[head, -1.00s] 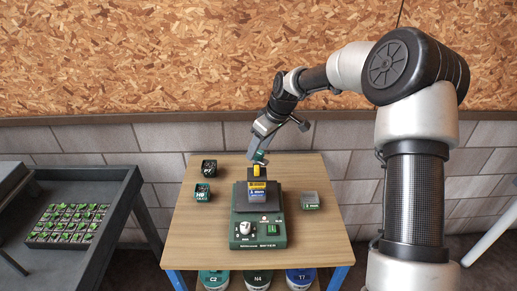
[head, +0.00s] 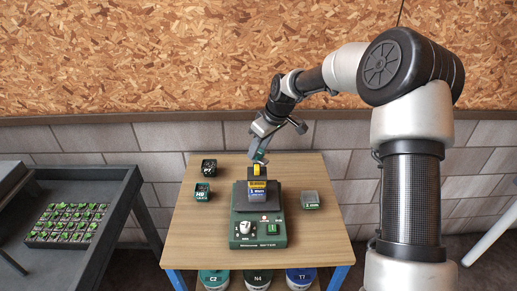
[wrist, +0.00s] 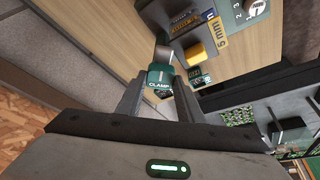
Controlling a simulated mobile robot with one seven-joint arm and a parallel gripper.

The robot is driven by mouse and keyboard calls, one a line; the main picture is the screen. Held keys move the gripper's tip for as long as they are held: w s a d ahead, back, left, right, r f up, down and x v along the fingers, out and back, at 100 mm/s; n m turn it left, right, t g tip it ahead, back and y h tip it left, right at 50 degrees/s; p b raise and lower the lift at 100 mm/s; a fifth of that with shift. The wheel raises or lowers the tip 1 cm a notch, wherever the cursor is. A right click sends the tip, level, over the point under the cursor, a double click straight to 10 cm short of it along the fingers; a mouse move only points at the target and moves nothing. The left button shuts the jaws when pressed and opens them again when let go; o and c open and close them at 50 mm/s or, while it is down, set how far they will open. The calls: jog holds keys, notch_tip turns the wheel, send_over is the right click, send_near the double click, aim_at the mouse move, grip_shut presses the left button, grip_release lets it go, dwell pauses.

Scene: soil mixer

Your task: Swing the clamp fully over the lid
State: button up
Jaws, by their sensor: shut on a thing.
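The green mixer (head: 258,236) stands on the table, with a dark block on top bearing a blue and yellow label (head: 257,189). A yellow knob-like piece (head: 256,170) sits at the top of it; it also shows in the wrist view (wrist: 195,53). My gripper (head: 260,156) is behind and above the mixer. In the wrist view, my gripper (wrist: 160,82) is shut on a green tab marked CLAMP (wrist: 160,75), with a grey rounded end (wrist: 165,52) beyond it. The tab is apart from the yellow piece, to its left in the wrist view. I cannot make out the lid's edge clearly.
Two small dark boxes, PT (head: 209,166) and a green-marked one (head: 202,191), lie left of the mixer. A grey-topped box (head: 310,200) lies right of it. Tubs stand under the table. A seedling tray (head: 68,221) is on the left bench.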

jog(key=m+b, duration=0.1)
jog(key=m+h+b, duration=0.1)
jog(key=m, duration=0.1)
jog(key=m+t+b, duration=0.1)
jog(key=m, duration=0.1)
jog(key=shift+s+a+f+h+b, duration=0.1)
jog(key=shift+s+a+h+b, duration=0.05)
jog(key=shift+a+h+b, duration=0.15)
jog(key=m+h+b, duration=0.1)
jog(key=m, duration=0.3)
jog(key=shift+h, duration=0.3)
jog(key=shift+m+b, duration=0.3)
jog(key=shift+m, duration=0.1)
jog(key=o, duration=1.1)
jog(key=shift+c, duration=0.2)
jog(key=p+v, duration=0.1)
jog(key=v, duration=1.6)
jog(key=shift+s, duration=0.45)
